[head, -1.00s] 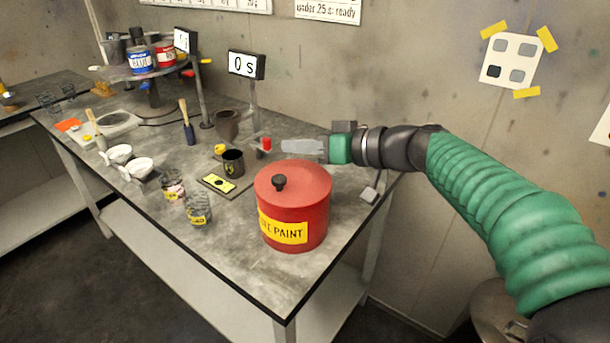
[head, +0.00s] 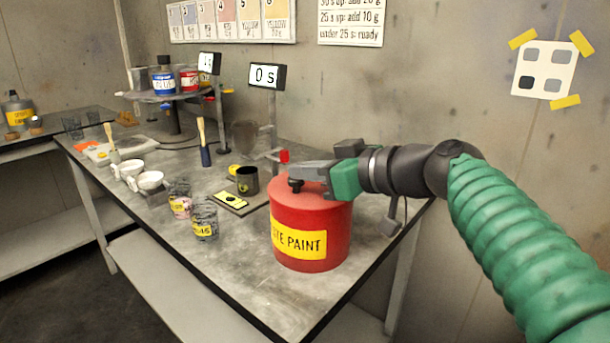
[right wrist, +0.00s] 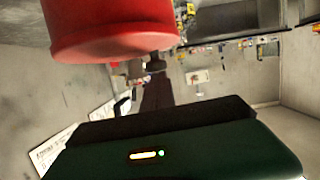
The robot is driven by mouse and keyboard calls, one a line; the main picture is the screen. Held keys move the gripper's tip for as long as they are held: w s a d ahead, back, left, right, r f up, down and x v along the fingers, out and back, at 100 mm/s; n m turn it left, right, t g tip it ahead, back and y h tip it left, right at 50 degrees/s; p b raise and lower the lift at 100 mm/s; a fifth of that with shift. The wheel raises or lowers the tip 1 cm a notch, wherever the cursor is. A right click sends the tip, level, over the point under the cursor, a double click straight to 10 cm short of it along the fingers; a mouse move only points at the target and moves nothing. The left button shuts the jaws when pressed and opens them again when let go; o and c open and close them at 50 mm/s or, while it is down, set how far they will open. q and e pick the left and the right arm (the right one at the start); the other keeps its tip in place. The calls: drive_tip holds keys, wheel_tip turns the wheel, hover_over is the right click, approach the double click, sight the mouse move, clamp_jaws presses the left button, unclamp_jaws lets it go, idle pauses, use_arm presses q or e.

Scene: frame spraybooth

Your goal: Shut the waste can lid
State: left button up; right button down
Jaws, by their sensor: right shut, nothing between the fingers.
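The red waste can (head: 335,262) with a yellow paint label stands upright near the right end of the table. My left gripper is not in view.
The grey table (head: 235,285) is bare in front of the can. A timer (head: 267,76) stands behind.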

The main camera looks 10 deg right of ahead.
drive_tip(key=shift+f, duration=0.3)
drive_tip(key=shift+s+d, duration=0.1)
drive_tip(key=shift+s, duration=0.1)
drive_tip(key=p+v, duration=0.1)
drive_tip(key=v, duration=1.5)
drive_tip(key=shift+r+p, duration=0.3)
drive_tip(key=shift+p, duration=0.05)
drive_tip(key=shift+s+d+f, duration=0.1)
drive_tip(key=shift+d, duration=0.1)
